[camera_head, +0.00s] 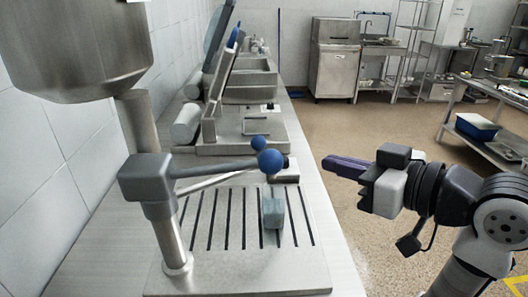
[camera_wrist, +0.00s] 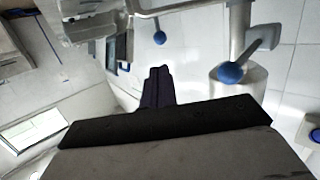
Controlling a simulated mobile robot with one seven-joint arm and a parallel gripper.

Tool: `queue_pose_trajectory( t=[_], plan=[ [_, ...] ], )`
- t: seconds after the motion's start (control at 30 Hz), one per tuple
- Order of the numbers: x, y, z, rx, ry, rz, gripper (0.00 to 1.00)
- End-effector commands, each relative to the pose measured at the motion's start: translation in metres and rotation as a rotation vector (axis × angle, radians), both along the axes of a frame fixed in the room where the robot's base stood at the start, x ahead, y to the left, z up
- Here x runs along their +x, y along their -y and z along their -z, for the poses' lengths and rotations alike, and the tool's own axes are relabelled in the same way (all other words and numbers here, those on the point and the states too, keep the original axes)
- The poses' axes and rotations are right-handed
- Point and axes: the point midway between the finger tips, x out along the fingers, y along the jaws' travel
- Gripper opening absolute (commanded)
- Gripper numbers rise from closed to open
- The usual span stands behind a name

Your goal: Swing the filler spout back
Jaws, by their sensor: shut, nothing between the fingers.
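The filler stands at the left in the head view: a steel hopper (camera_head: 75,50) above a grey block (camera_head: 147,178) on a steel post. A grey swing arm (camera_head: 215,167) reaches right from the block over the slotted plate and ends at a blue ball (camera_head: 270,161). A second blue ball (camera_head: 258,142) shows just behind it. I cannot tell the spout's outlet apart. My gripper (camera_head: 345,167) is right of the balls, apart from them, its dark purple fingers shut and empty. In the wrist view my fingers (camera_wrist: 158,85) point toward two blue balls, one at upper right (camera_wrist: 230,73).
A small grey-green block (camera_head: 272,213) sits on the slotted plate (camera_head: 235,260). Behind it on the counter stand a tilted-lid machine (camera_head: 235,137) and further equipment. Open floor (camera_head: 345,120) lies right of the counter. A steel table with a blue bin (camera_head: 478,127) is at far right.

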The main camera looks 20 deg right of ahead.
Motion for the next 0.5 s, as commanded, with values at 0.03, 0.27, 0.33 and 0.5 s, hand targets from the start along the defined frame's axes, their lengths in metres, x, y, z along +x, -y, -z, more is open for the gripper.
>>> queue_pose_trajectory(
  t=[0.03,0.27,0.33,0.5],
  plan=[
    [-0.001,0.000,0.001,0.000,0.000,0.001,0.00],
    [0.000,0.000,0.000,-0.001,-0.001,0.001,0.00],
    [0.000,0.000,0.000,0.000,0.000,0.000,0.00],
    [0.010,-0.005,0.002,0.000,-0.002,-0.001,0.00]
  ],
)
